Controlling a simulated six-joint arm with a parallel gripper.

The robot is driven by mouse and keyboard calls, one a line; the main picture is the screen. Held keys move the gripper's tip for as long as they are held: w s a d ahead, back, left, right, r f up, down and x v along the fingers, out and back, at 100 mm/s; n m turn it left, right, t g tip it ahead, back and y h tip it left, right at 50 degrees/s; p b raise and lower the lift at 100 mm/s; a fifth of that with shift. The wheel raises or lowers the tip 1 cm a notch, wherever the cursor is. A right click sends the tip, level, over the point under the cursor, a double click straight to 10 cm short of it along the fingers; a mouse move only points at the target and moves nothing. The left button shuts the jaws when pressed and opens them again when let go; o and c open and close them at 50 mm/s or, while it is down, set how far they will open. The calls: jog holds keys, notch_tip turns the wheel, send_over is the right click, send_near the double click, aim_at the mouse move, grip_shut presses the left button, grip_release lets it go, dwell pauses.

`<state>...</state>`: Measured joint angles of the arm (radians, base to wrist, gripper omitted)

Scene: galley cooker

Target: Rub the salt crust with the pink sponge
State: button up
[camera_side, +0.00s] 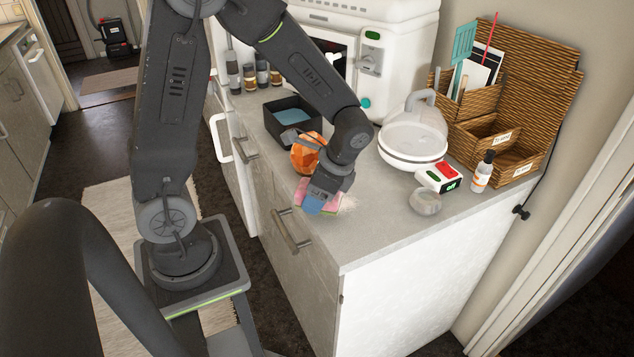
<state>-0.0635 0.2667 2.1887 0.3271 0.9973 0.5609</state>
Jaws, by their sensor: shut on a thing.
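The pink sponge (303,193) is at the counter's front edge, low against the worktop. My gripper (322,199) points down over it and is shut on it; a blue patch shows between the pink parts, and the fingers hide some of the sponge. The pale, grainy salt crust (348,203) shows on the counter just right of the sponge, partly hidden by the sponge and gripper. I cannot tell how firmly the sponge touches the crust.
An orange faceted object (306,154) stands close behind my gripper, beside a black tray (271,121) with blue inside. The front right counter is clear.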

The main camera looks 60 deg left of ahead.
aim_at(351, 196)
notch_tip(351, 196, down, 2)
jog(key=shift+f, duration=0.1)
jog(key=shift+w, duration=1.5)
jog(key=shift+w+f, duration=0.1)
jog(key=shift+w, duration=3.3)
jog(key=shift+s, duration=5)
jog(key=shift+w+r, duration=0.1)
jog(key=shift+r, duration=3.9)
